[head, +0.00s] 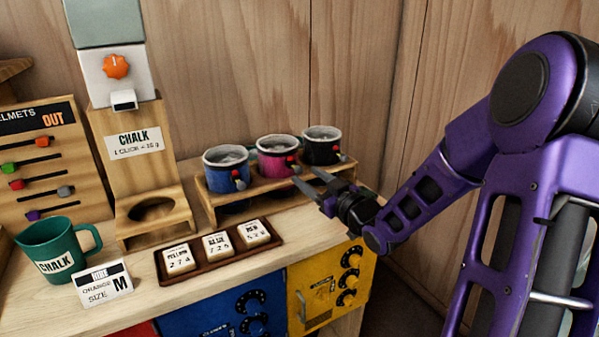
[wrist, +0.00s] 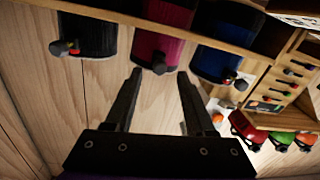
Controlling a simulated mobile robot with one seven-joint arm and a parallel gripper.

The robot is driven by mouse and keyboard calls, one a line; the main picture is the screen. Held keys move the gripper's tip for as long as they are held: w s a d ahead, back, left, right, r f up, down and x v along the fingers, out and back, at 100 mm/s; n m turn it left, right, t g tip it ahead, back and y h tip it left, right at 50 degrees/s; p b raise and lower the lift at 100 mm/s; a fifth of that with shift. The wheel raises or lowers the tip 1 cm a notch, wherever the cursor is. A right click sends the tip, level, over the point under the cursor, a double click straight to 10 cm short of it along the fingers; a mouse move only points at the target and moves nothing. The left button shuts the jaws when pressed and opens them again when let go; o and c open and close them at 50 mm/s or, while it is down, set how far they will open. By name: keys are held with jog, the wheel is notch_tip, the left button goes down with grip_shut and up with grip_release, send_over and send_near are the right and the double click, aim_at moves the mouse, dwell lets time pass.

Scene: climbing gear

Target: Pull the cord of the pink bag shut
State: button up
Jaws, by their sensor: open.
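The pink bag (head: 272,162) sits in the middle of a wooden rack, its round top still showing a pale inside. A dark cord toggle (head: 293,170) with a red bit hangs on its front right. My gripper (head: 309,178) is open and empty, in front of the rack with its fingers toward the pink bag. In the wrist view the pink bag (wrist: 163,42) is ahead, and its toggle (wrist: 159,67) lies between the open fingertips of my gripper (wrist: 160,75). No finger contact with the toggle is clear.
A blue bag (head: 226,177) and a black bag (head: 322,153) flank the pink one closely in the rack (head: 210,203). A tray with tags (head: 218,245), a green mug (head: 52,250) and a chalk dispenser (head: 135,145) stand left. Open space lies right of the counter.

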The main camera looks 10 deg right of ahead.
aim_at(301, 171)
jog(key=shift+x, duration=2.35)
grip_shut()
jog(key=shift+s, duration=0.1)
